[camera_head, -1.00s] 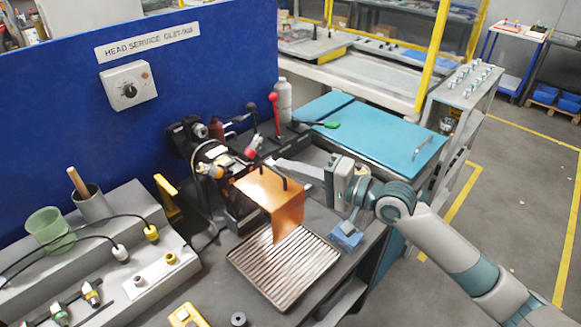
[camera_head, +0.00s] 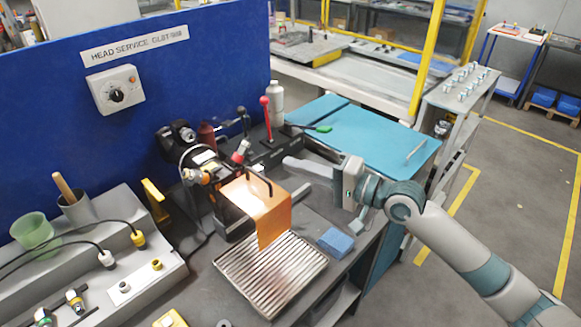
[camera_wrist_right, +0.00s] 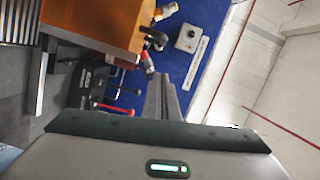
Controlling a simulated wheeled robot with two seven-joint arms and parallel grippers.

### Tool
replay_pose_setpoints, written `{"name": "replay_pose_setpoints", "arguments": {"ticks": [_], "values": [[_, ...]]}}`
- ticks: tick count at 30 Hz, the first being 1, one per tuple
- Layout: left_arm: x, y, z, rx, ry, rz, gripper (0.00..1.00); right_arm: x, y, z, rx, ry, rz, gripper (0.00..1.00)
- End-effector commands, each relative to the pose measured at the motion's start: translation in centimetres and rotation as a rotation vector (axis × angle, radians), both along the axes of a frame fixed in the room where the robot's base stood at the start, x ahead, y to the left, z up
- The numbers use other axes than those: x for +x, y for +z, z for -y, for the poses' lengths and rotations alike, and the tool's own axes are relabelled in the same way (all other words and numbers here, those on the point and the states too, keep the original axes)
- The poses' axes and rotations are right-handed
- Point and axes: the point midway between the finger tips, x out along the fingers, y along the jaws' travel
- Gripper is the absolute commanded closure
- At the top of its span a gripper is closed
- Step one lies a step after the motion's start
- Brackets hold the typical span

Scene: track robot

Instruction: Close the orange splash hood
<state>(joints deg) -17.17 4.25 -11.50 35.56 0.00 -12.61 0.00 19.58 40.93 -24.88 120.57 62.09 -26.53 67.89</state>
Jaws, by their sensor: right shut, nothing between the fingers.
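The orange splash hood (camera_head: 262,207) sits on the dark machine. Its top panel is roughly level and its front panel hangs down over the back of the ribbed metal tray (camera_head: 272,275). A dark bar handle (camera_head: 258,180) stands on its top. My right gripper (camera_head: 287,163) is shut and empty, to the right of and behind the hood, with a visible gap to it. In the right wrist view the shut fingers (camera_wrist_right: 165,97) point up past the hood (camera_wrist_right: 97,22), which fills the upper left. My left gripper is not in view.
A blue block (camera_head: 335,242) lies on the bench right of the tray. A red-knobbed lever (camera_head: 265,102) and a white bottle (camera_head: 276,103) stand behind the machine. A blue panel (camera_head: 110,130) backs the bench. A turquoise top (camera_head: 370,135) extends at the back right.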

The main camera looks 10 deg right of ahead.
Motion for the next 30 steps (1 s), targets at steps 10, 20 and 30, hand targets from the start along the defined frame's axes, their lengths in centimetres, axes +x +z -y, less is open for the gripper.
{"name": "replay_pose_setpoints", "arguments": {"ticks": [10, 20, 30], "values": [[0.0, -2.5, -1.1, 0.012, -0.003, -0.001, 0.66, -3.2, -0.3, 3.6, -0.005, -0.002, 0.0, 1.0], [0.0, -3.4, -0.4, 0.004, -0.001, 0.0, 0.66, -5.0, 0.2, 5.5, -0.002, -0.001, 0.0, 1.0], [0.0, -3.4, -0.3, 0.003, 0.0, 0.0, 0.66, -5.2, 0.4, 5.6, -0.001, -0.001, -0.001, 1.0]]}}
